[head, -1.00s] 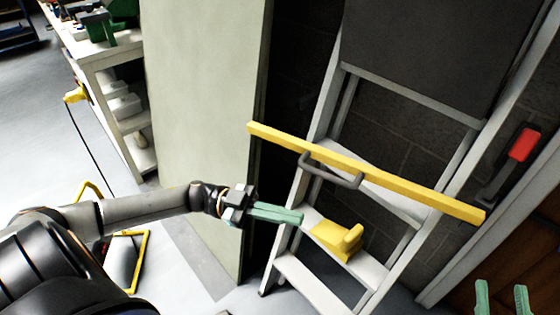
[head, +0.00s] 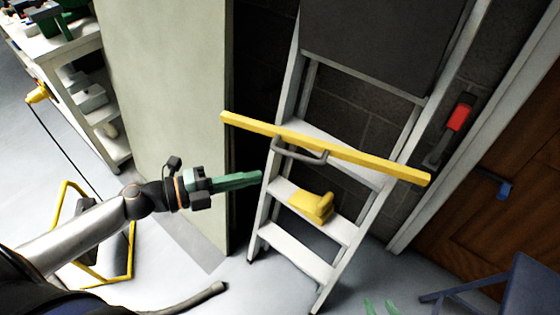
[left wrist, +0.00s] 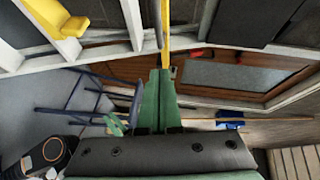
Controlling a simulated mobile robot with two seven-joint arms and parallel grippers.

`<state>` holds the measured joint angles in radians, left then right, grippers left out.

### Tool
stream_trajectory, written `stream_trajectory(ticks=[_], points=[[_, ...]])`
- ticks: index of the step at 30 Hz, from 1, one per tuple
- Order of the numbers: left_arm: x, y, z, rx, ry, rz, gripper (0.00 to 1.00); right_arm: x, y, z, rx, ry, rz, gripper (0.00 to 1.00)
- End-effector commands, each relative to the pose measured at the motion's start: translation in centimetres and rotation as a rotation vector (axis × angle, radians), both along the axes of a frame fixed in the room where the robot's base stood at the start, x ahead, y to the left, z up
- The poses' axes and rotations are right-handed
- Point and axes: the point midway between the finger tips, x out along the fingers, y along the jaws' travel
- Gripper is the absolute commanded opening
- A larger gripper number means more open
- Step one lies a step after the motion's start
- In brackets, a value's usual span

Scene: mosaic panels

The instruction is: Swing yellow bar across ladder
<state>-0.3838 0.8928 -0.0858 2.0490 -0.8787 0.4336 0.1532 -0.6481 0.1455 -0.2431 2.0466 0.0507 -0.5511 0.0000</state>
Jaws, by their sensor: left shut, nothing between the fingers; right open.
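The yellow bar (head: 350,156) slants across the front of the ladder (head: 290,235), its left end higher and its right end past the right rail. A grey curved handle (head: 300,154) is on the bar. My left gripper (head: 261,177) is shut and empty, left of the ladder and below the bar's left part. In the left wrist view its green fingers (left wrist: 158,75) are together, with part of the yellow bar (left wrist: 165,35) beyond the tips. My right gripper (head: 377,308) is open at the bottom edge, only its fingertips showing.
A yellow tool (head: 312,207) rests on a ladder step. A red-handled device (head: 460,115) is on the wall, beside a wooden door (head: 505,175). A blue folding chair (head: 530,285) stands at lower right. A pale panel (head: 170,110) stands left of the ladder.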

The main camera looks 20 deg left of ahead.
Motion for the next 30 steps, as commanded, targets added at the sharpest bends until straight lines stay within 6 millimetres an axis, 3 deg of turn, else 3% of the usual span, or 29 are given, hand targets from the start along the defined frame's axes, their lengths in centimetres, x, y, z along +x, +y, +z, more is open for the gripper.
stream_trajectory(ticks=[13,21,30], points=[[3.8,-4.4,-0.5,-0.003,-0.003,-0.002,0.0,0.0,0.0,0.6,0.001,0.0,0.001,0.5],[6.8,-4.4,-1.4,-0.002,-0.001,0.0,0.0,0.0,0.1,-0.1,0.001,0.0,0.001,0.5],[7.5,-4.5,-1.5,-0.002,0.002,-0.002,0.0,0.0,0.0,-0.1,0.0,-0.001,0.001,0.5]])
